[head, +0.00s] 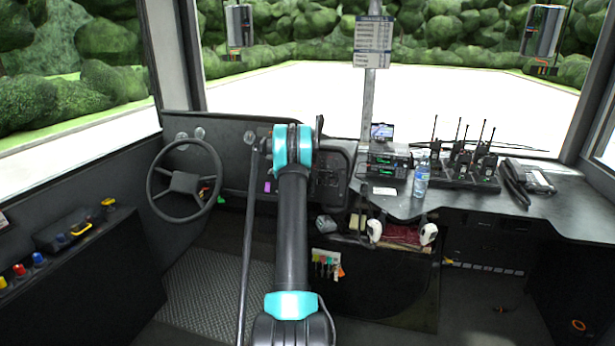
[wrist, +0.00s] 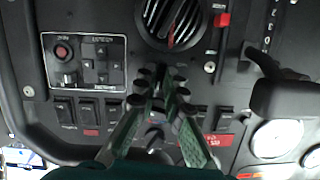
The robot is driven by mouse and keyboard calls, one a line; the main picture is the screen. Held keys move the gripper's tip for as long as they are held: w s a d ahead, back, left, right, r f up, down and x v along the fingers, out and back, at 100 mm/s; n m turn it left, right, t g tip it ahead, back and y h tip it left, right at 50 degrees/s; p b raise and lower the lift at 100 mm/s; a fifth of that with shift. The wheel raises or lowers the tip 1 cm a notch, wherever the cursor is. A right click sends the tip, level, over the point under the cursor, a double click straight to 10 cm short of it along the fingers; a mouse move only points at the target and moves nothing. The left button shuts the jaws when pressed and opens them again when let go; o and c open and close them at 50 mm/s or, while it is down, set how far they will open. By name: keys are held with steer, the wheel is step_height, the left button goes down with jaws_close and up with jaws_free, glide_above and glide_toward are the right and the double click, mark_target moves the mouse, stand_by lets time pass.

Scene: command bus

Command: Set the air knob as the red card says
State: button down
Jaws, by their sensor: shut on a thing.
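In the wrist view my gripper (wrist: 160,78) has its two fingers drawn together at the dark dashboard panel, just below a round air vent (wrist: 172,20). It is shut on a small dark part there, which I take to be the air knob; the fingertips hide most of it, so its setting cannot be read. In the head view my arm covers the gripper and this part of the dashboard. Small coloured tags (head: 325,265) hang low on the console in the head view. I cannot tell whether one is the red card, and no writing on them is legible.
Rocker switches (wrist: 88,112) and a white-framed button panel (wrist: 85,62) lie left of my fingers. A dark lever housing (wrist: 285,98) juts out at the right. The steering wheel (head: 186,182) stands left of my arm; radios (head: 480,165) and a bottle (head: 421,180) stand on the right counter.

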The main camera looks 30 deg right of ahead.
steer(key=shift+f+m, duration=0.1)
steer(key=shift+m, duration=0.4)
stand_by(0.3)
steer(key=c, duration=1.6)
jaws_free()
steer(key=v, duration=1.2)
steer(key=shift+s+d, duration=0.1)
steer(key=shift+s, duration=0.05)
